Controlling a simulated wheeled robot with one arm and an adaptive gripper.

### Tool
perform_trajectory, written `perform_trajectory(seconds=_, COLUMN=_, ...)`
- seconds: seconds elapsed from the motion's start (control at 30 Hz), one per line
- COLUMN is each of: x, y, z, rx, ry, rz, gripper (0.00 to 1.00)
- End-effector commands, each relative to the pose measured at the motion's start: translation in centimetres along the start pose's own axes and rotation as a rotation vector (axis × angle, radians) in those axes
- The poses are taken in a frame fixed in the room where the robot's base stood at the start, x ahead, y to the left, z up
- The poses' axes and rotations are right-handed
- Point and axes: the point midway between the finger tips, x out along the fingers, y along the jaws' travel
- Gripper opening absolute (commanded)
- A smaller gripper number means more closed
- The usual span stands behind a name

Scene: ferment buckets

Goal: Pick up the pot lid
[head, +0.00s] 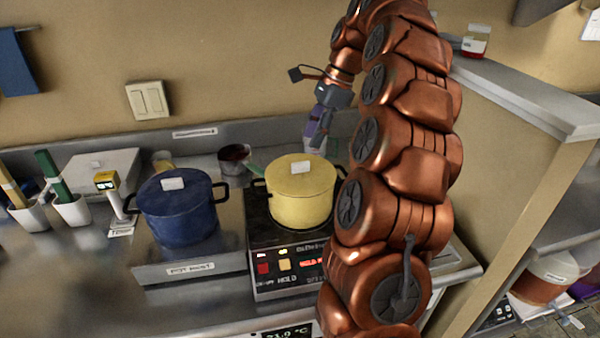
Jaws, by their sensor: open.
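A yellow pot (300,205) with dark side handles stands on a black hot plate. Its top looks closed by a yellow lid (283,174) with a small white piece on it. A blue pot (180,222) with dark handles stands to its left, its top also looking closed by a blue lid (158,194) with a white piece. My gripper (318,138) points down just behind and above the yellow pot's right side, apart from its lid as far as I can tell. It is open and small in view; whether anything is between its fingers is unclear.
The hot plate (290,284) has lit controls. White cups (72,210) with coloured handles and a yellow-topped device (106,181) stand left. A raised shelf (530,95) bounds the right. The left front counter is clear.

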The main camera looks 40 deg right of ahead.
Motion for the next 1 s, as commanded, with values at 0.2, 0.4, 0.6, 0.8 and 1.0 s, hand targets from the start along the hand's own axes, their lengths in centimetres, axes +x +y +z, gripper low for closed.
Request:
perform_trajectory(seconds=0.2, x=0.5, y=-0.1, z=-0.2, rx=0.011, ry=-0.002, rz=-0.004, gripper=0.41)
perform_trajectory(seconds=0.4, x=1.8, y=0.0, z=-0.1, rx=0.009, ry=-0.003, rz=-0.001, gripper=0.41)
perform_trajectory(seconds=0.6, x=2.4, y=-0.1, z=-0.2, rx=0.009, ry=-0.001, rz=-0.007, gripper=0.41)
perform_trajectory(seconds=0.8, x=3.1, y=0.0, z=-0.1, rx=0.009, ry=-0.002, rz=-0.001, gripper=0.41)
perform_trajectory(seconds=1.0, x=4.6, y=-0.1, z=-0.1, rx=0.009, ry=-0.002, rz=-0.001, gripper=0.41)
